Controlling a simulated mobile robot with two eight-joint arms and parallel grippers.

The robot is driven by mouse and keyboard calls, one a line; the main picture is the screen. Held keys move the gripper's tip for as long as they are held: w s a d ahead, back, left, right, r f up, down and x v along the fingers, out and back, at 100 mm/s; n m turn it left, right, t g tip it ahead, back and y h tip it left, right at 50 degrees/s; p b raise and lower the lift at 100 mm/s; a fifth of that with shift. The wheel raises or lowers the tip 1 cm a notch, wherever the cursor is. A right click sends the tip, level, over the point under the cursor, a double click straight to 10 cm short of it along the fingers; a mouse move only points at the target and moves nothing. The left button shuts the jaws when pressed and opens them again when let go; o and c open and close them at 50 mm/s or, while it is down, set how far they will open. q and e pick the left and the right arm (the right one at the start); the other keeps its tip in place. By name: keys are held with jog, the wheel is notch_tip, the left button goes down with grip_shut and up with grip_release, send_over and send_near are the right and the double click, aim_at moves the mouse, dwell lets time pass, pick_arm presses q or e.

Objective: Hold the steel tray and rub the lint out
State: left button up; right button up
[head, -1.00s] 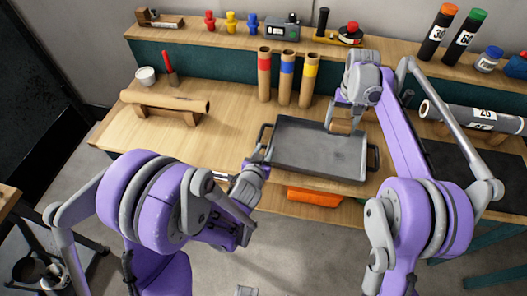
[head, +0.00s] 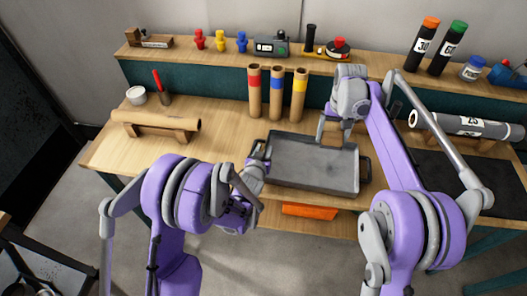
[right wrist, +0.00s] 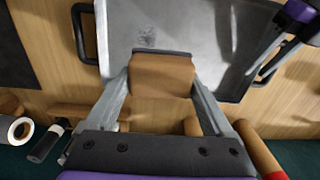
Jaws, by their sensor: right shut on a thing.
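The grey steel tray (head: 312,163) lies on the wooden bench near its front edge, a handle at each end. My right gripper (head: 334,130) is at the tray's far side, shut on a tan block (right wrist: 162,75). In the right wrist view the block is over the tray (right wrist: 185,25) near its rim; I cannot tell whether it touches. A dark speckled lint patch (right wrist: 147,37) shows on the tray floor just beyond the block. My left gripper (head: 261,158) is at the tray's left handle; its fingers are too small to tell whether they grip it.
Three cardboard tubes with coloured bands (head: 276,95) stand behind the tray. A dark mat (head: 460,180) lies right.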

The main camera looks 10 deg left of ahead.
pick_arm(q)
grip_shut()
dwell(1.3)
